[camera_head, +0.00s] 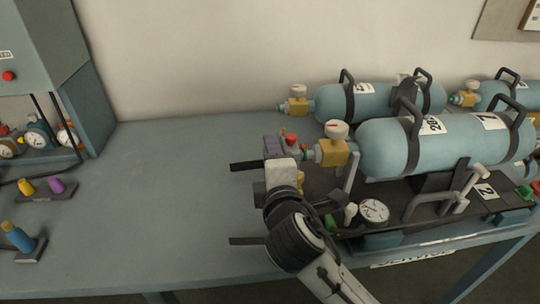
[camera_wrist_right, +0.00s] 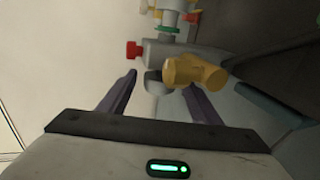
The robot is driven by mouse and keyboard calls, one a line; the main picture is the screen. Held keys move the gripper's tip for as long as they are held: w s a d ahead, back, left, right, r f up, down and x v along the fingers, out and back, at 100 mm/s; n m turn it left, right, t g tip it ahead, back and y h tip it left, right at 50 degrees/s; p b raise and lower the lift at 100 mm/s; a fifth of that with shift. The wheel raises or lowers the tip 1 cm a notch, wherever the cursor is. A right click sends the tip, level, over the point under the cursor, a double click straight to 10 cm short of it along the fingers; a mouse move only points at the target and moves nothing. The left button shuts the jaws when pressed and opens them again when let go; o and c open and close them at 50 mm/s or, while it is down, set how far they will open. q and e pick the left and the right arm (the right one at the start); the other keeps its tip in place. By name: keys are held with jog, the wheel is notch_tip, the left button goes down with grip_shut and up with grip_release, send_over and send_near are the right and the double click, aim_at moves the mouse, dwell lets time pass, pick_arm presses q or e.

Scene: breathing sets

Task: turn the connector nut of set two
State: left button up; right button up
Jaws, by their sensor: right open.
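The front blue cylinder (camera_head: 400,146) lies in a black stand beside a "2" plate (camera_head: 487,191). At its left end are a yellow valve block (camera_head: 333,153) and a white knob (camera_head: 337,130). The connector nut cannot be told clearly in the head view. My right gripper (camera_head: 284,147) is by the fittings left of this block. In the right wrist view the open purple fingers (camera_wrist_right: 163,92) point at a yellow fitting (camera_wrist_right: 192,71) and a dark round end (camera_wrist_right: 154,82), with a red knob (camera_wrist_right: 133,50) beyond. Contact cannot be told. My left gripper is out of view.
A second cylinder (camera_head: 365,101) lies behind, with another at far right (camera_head: 510,92). A gauge (camera_head: 374,210) sits on the front of the stand. A grey cabinet (camera_head: 40,55) with gauges stands left. The middle of the table (camera_head: 170,190) is clear.

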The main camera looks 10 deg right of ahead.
jog(key=shift+x, duration=0.8)
jog(key=shift+w, duration=0.15)
jog(key=c, duration=1)
jog(key=t+b, duration=0.1)
jog(key=b, duration=0.3)
jog(key=f+t+b, duration=0.1)
jog(key=t+b, duration=0.1)
jog(key=b, duration=0.2)
jog(key=shift+t+b, duration=0.3)
jog(key=shift+b, duration=0.1)
jog(key=shift+c, duration=0.2)
jog(key=t+b, duration=0.1)
jog(key=b, duration=0.2)
jog(key=shift+t+b, duration=0.3)
jog(key=shift+b, duration=0.2)
jog(key=shift+r+b, duration=0.3)
jog(key=shift+b, duration=0.2)
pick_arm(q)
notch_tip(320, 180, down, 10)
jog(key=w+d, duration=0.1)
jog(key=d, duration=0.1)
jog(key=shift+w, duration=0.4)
pick_arm(e)
jog(key=shift+r, duration=0.15)
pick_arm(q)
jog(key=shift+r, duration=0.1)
